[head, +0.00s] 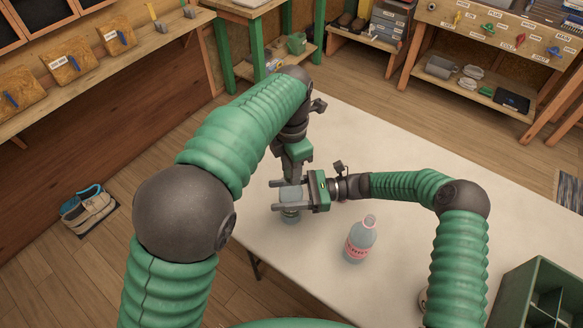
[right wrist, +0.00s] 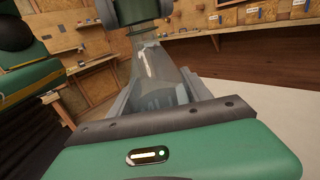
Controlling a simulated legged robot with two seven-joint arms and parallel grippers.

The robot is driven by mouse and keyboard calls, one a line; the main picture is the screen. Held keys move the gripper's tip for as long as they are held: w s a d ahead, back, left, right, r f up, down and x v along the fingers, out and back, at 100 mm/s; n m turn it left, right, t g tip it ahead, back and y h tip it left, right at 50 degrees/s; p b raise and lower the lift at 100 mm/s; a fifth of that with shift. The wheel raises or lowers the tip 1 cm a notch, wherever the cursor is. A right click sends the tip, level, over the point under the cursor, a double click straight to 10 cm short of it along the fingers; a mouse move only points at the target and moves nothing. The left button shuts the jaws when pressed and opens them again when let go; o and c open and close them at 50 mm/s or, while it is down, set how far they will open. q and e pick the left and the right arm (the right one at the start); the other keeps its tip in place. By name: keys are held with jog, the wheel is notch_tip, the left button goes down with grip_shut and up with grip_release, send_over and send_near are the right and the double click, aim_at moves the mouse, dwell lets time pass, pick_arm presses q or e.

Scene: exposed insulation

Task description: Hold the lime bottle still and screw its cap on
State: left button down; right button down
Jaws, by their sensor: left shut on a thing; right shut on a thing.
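A clear, bluish bottle (head: 290,215) stands upright on the table, taken as the lime bottle; its label is hidden. My right gripper (head: 290,196) reaches in from the right and is shut around its body. The right wrist view shows the clear bottle (right wrist: 165,75) between the fingers, its neck going up. My left gripper (head: 291,176) points down from above and is shut at the bottle's top. It also shows at the top of the right wrist view (right wrist: 135,14). The cap is hidden by the left fingers.
A second clear bottle with a pink-red label (head: 361,240) stands on the pale table (head: 400,275), close to the right forearm. A green crate (head: 545,295) is at the lower right. The table's far right part is clear.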

pick_arm(q)
jog(key=m, duration=1.1)
jog(key=shift+w+a+m, duration=0.1)
jog(key=shift+m, duration=0.3)
jog(key=m, duration=0.6)
jog(key=shift+m, duration=0.4)
jog(key=m, duration=0.6)
jog(key=shift+w, duration=0.1)
jog(key=m, duration=0.3)
jog(key=shift+m, duration=0.4)
jog(key=m, duration=0.6)
jog(key=shift+f, duration=0.1)
jog(key=m, duration=1.2)
jog(key=shift+d+m, duration=0.25)
jog(key=shift+m, duration=0.15)
jog(key=c, duration=1.3)
grip_release()
jog(key=shift+c, duration=0.2)
jog(key=shift+o, duration=1.4)
